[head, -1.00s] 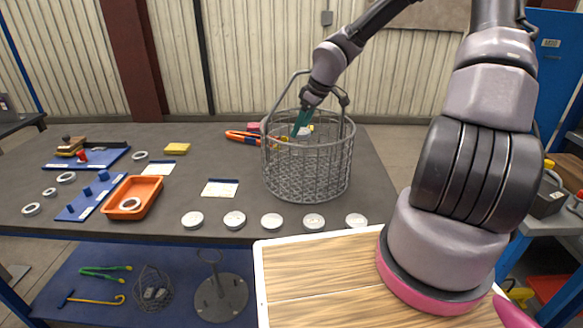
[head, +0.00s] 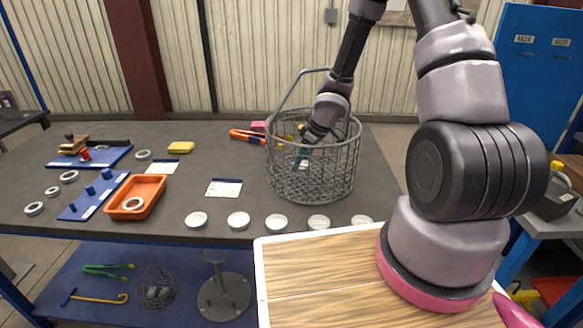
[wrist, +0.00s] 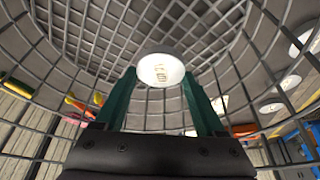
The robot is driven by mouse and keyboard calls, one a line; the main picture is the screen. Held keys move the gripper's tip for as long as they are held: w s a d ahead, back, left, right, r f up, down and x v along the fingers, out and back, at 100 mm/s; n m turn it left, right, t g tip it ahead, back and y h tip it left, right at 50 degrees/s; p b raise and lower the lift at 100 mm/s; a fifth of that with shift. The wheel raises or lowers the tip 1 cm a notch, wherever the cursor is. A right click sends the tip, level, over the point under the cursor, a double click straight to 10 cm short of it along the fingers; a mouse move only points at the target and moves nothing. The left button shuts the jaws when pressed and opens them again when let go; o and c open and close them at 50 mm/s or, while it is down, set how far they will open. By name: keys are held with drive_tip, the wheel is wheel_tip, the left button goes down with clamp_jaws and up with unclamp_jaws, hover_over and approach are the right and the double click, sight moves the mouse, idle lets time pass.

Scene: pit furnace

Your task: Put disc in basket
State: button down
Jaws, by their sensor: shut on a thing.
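The wire basket (head: 343,170) stands on the dark table in the head view, its handle raised. My gripper (head: 301,160) reaches down inside it, below the rim, with green fingers. In the wrist view my gripper (wrist: 163,82) is shut on a round white disc (wrist: 161,70) held at the fingertips, with faint markings on its face. The basket's wire mesh (wrist: 90,35) surrounds it in that view. In the head view the held disc is hard to make out behind the wires. I cannot tell whether it touches the basket floor.
A row of several white discs (head: 238,221) lies along the table's front edge. An orange tray (head: 137,197), blue peg board (head: 93,196), cards and rings lie to the left. A wooden-topped surface (head: 320,270) is in front.

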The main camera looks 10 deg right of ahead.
drive_tip(key=shift+w+f, duration=0.1)
drive_tip(key=shift+f, duration=1.4)
drive_tip(key=w+a, duration=0.2)
drive_tip(key=a, duration=0.1)
drive_tip(key=shift+w, duration=0.25)
drive_tip(key=shift+f, duration=0.6)
